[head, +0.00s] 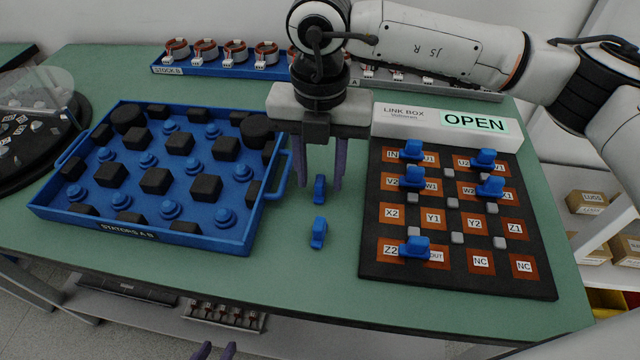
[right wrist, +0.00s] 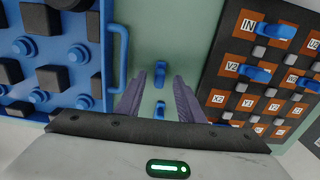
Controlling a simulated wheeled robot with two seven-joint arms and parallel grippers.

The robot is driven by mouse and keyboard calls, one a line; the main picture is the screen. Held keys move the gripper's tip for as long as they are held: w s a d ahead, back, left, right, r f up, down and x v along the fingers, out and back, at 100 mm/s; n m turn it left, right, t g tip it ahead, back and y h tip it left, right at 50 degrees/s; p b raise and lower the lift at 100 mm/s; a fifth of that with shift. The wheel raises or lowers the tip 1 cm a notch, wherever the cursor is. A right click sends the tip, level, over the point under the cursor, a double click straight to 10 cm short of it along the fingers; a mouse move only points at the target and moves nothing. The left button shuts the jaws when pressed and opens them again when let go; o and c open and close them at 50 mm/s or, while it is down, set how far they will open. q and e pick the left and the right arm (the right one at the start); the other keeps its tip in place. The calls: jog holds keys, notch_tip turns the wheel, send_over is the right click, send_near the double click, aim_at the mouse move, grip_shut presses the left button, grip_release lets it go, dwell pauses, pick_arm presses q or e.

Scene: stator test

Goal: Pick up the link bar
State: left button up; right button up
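Two small blue link bars lie loose on the green table, a farther one (head: 319,188) and a nearer one (head: 318,233). Both also show between the fingers in the right wrist view, one higher (right wrist: 159,76) and one lower (right wrist: 159,109). My right gripper (head: 323,184) points down, open and empty, with its purple fingertips about the farther bar in the head view; its height above the bar is hard to tell. My left gripper (head: 216,351) shows only two parted purple fingertips at the bottom edge, open and empty.
The blue stator tray (head: 150,238) stands left of the bars, its handle (head: 283,176) close to my right gripper. The black link board (head: 460,278) on the right carries several blue bars. Behind it is a white box marked OPEN (head: 440,121). Table in front of the bars is clear.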

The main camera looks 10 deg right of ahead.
jog(key=shift+f, duration=0.4)
grip_shut()
jog(key=shift+r, duration=0.1)
